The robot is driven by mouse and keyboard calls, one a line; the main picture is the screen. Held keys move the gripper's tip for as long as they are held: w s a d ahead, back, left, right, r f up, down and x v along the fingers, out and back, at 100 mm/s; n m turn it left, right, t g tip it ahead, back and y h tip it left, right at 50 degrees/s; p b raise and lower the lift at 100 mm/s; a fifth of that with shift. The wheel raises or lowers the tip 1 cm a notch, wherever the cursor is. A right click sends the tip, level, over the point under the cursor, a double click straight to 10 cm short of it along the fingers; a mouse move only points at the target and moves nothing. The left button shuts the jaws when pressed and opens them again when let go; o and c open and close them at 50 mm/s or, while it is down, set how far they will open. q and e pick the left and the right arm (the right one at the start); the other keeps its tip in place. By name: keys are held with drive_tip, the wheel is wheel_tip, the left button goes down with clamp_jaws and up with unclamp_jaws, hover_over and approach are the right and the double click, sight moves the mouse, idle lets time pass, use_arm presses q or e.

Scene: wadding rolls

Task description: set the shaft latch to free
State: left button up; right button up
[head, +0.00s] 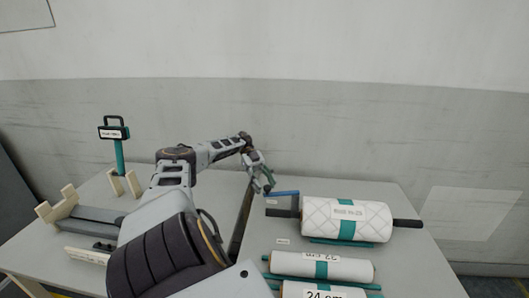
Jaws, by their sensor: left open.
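A blue bar (283,193), which looks like a lever, lies at the left end of the white quilted roll (345,219). I cannot tell for sure that it is the shaft latch, nor read its setting. A dark shaft (407,223) sticks out of both ends of the roll. My left gripper (266,188) is open, pointing down at the left end of the blue bar. Whether its fingers touch the bar is too small to tell. My right gripper is not in view.
Two more white rolls with teal bands, one (325,267) behind the other (322,291), lie at the front of the right table (416,258). A gap parts the tables. The left table (87,205) bears cream brackets (70,193) and a teal post (119,155).

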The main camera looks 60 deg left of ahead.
use_arm(q)
drive_tip(key=shift+r, duration=0.15)
wheel_tip(320, 180, up, 10)
idle(0.8)
